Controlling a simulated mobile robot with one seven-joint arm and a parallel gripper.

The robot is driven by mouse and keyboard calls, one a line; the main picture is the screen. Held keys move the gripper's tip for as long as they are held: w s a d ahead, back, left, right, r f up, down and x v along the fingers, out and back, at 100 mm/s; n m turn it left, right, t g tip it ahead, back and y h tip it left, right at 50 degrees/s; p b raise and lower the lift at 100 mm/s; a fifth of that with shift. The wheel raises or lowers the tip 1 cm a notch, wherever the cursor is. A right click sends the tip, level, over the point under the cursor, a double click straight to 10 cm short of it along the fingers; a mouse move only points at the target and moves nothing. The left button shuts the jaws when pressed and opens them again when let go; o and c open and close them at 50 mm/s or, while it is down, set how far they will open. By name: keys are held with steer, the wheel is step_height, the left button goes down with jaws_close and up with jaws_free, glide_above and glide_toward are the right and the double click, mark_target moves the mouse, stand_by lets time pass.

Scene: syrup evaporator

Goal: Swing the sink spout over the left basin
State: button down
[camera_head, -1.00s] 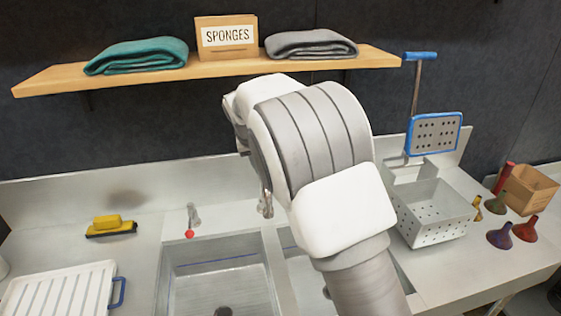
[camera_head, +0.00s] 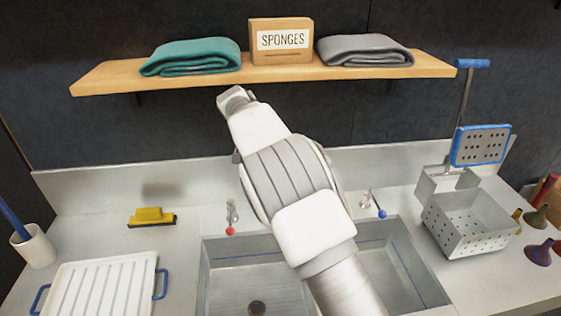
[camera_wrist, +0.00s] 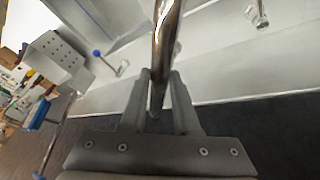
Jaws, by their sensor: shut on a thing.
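A shiny metal spout (camera_wrist: 167,40) runs up the middle of the wrist view. My gripper (camera_wrist: 160,88) is shut on it, one finger on each side. In the head view my arm hides the gripper and the spout, so I cannot tell which basin the spout is over there. The sink's left basin (camera_head: 222,285) is in view at the lower middle, left of my arm. The right basin (camera_head: 408,262) shows right of my arm, partly covered by it.
A red-handled tap (camera_head: 231,214) and a blue-handled tap (camera_head: 368,200) stand behind the basins. A white drainboard (camera_head: 98,290) and yellow brush (camera_head: 151,216) lie left. A perforated basket (camera_head: 470,228) stands right. A shelf (camera_head: 270,77) hangs above.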

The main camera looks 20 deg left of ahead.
steer(key=shift+w+a+r+m+p, duration=0.1)
steer(key=shift+w+a+m+p, duration=0.1)
steer(key=shift+a+m+p, duration=0.35)
steer(key=shift+a, duration=0.15)
steer(key=c, duration=0.7)
jaws_free()
steer(key=shift+a, duration=0.1)
steer(key=shift+o, duration=0.2)
steer(key=v, duration=1.2)
steer(key=shift+w+a, duration=0.1)
